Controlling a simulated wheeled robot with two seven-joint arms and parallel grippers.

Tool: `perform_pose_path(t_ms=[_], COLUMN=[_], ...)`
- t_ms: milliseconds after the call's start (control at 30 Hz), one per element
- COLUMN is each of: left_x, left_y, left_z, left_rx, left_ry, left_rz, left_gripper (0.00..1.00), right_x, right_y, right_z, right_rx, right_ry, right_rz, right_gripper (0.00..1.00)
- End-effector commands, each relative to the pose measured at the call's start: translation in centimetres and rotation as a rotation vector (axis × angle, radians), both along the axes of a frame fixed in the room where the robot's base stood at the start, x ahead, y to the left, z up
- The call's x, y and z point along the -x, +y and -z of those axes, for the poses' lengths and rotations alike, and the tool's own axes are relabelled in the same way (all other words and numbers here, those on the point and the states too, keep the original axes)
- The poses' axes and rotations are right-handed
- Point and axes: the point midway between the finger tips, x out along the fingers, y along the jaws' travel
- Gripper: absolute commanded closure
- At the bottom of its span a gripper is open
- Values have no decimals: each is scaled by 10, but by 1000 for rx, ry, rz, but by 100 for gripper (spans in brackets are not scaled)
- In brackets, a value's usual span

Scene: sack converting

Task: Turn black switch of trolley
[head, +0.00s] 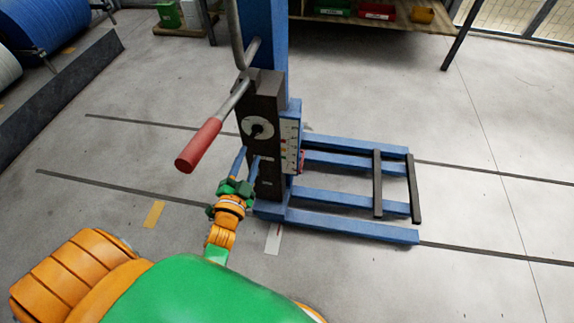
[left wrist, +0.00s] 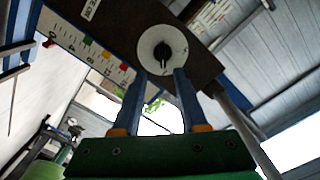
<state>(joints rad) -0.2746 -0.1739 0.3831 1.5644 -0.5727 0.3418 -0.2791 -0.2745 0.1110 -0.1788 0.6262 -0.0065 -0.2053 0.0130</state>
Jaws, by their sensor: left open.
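The blue trolley (head: 360,231) stands upright on the floor, with a dark panel (head: 268,178) on its mast. A round white dial on the panel carries the small black switch (head: 258,129); the switch also shows in the left wrist view (left wrist: 162,53). My left gripper (head: 247,160) is open, with two blue fingers pointing up at the panel just below the dial. In the left wrist view its fingertips (left wrist: 160,75) lie either side of the dial's lower edge, with nothing between them. I cannot tell whether they touch the panel. My right gripper is out of view.
A lever with a red handle (head: 199,145) sticks out to the left of the panel, close above my left gripper. A scale plate (head: 290,146) is on the mast's right side. A shelf with bins (head: 376,11) stands behind. The floor at right is open.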

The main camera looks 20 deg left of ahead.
Motion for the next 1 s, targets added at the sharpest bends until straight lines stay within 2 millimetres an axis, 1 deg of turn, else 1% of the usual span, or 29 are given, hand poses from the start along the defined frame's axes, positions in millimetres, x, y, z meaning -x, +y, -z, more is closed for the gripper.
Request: perform_pose_path(t_ms=[33, 133, 300, 400, 533, 733, 767, 800, 867, 900, 1000], left_x=[-1, -9, -43, -59, -69, -69, -69, -69, -69, -69, -69], left_y=[2, 5, 14, 17, 20, 20, 20, 20, 20, 20, 20], left_z=[0, -4, -5, -5, -5, -5, -5, -5, -5, -5, -5], left_rx=[-16, -30, -29, -27, -26, -24, -24, -24, -24, -24, -24], left_ry=[-14, -25, -26, -25, -21, -20, -20, -20, -20, -20, -20], left_rz=[-3, -4, -3, -3, -5, -4, -4, -4, -4, -4, -4], left_gripper=[57, 57, 57, 57, 57, 57, 63, 74, 90, 100, 100], right_x=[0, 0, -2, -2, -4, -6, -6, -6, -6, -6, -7], right_y=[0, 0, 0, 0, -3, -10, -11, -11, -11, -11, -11], right_z=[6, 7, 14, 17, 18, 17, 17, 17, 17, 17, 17], right_rx=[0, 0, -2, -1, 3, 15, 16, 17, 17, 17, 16], right_ry=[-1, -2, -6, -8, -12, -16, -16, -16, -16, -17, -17], right_rz=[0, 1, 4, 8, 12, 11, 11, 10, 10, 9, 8], right_gripper=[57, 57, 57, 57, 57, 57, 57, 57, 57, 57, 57])
